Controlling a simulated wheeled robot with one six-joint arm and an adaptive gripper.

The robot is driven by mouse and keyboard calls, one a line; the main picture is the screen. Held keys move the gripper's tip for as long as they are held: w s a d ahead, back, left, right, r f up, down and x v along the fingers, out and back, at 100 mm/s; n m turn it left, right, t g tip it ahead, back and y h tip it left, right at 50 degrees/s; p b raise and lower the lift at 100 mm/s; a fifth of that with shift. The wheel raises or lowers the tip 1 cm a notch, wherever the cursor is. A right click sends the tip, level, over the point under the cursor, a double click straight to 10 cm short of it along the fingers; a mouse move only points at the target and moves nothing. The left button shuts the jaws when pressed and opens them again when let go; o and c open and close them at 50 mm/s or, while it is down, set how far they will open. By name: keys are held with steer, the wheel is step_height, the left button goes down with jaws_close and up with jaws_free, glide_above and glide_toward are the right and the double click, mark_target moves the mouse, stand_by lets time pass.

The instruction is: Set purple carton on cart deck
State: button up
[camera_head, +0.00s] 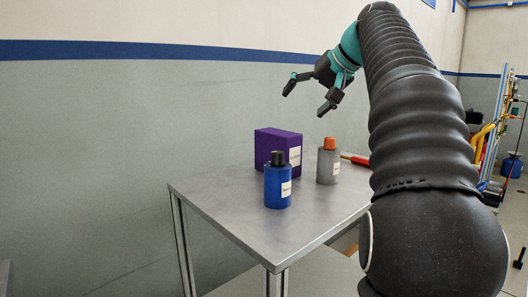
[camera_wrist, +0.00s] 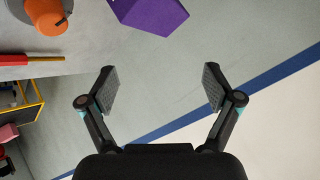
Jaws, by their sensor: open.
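The purple carton (camera_head: 277,148) stands on a grey metal table, at the back behind a blue bottle. It has a white label on its right side. In the wrist view the purple carton (camera_wrist: 150,14) shows at the top edge, partly cut off. My gripper (camera_head: 308,100) is open and empty, above and to the right of the carton in the head view. In the wrist view its two fingers (camera_wrist: 162,88) are spread wide with nothing between them. I cannot make out a cart deck in either view.
A blue bottle with a black cap (camera_head: 278,182) stands in front of the carton. A grey bottle with an orange cap (camera_head: 328,165) stands to its right, near a red-handled tool (camera_head: 356,160). The table's (camera_head: 235,205) front part is clear. A wall lies behind.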

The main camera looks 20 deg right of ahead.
mark_target(279, 131)
steer(key=w+a+f+n, duration=0.1)
steer(key=f+n, duration=0.1)
steer(key=n, duration=0.1)
steer(key=w+a+f+n, duration=0.1)
steer(key=w+f+n, duration=0.1)
steer(key=n, duration=0.1)
steer(key=w+a+f+n+b, duration=0.1)
steer(key=w+f+n, duration=0.1)
steer(key=shift+a+f+n+g, duration=0.2)
steer(key=shift+f+n+g, duration=0.2)
steer(key=shift+s+x, duration=0.15)
steer(key=shift+x, duration=1.15)
steer(key=shift+s+x, duration=0.15)
steer(key=shift+x, duration=1.15)
steer(key=shift+a+f, duration=0.2)
steer(key=c, duration=1.5)
steer(key=shift+r, duration=0.2)
